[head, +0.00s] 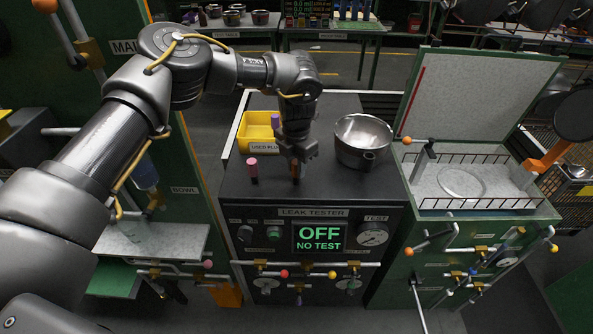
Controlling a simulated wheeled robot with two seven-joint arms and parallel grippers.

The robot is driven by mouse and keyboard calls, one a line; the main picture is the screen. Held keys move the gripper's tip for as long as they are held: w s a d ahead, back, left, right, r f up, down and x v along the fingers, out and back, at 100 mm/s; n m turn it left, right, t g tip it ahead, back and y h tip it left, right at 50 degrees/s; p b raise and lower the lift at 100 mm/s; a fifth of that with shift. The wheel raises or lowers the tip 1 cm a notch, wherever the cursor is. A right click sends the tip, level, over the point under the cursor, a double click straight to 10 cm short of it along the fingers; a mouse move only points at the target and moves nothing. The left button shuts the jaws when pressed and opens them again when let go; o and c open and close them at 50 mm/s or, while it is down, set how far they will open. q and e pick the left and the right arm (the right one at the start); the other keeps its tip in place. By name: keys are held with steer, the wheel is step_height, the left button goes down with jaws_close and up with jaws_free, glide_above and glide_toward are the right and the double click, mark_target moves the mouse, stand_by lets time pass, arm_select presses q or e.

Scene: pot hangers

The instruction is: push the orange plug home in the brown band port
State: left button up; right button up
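My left gripper (298,155) points down over the black top of the leak tester (345,193), left of a steel pot (362,138). No brown band can be made out at this size. My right gripper is not in view.
A pink plug (252,169) stands left of the gripper. A yellow used-plug bin (259,132) holds a purple plug (275,121). The tester screen (320,238) reads OFF, NO TEST. A tank with an open lid and wire rack (480,203) stands at right.

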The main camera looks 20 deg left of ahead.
arm_select(q)
jaws_close()
steer(key=shift+w+r, duration=0.1)
steer(key=shift+r+p, duration=0.5)
stand_by(0.4)
steer(key=shift+r, duration=0.15)
steer(key=shift+r+p, duration=2.1)
steer(key=shift+r, duration=0.65)
steer(key=shift+f, duration=0.1)
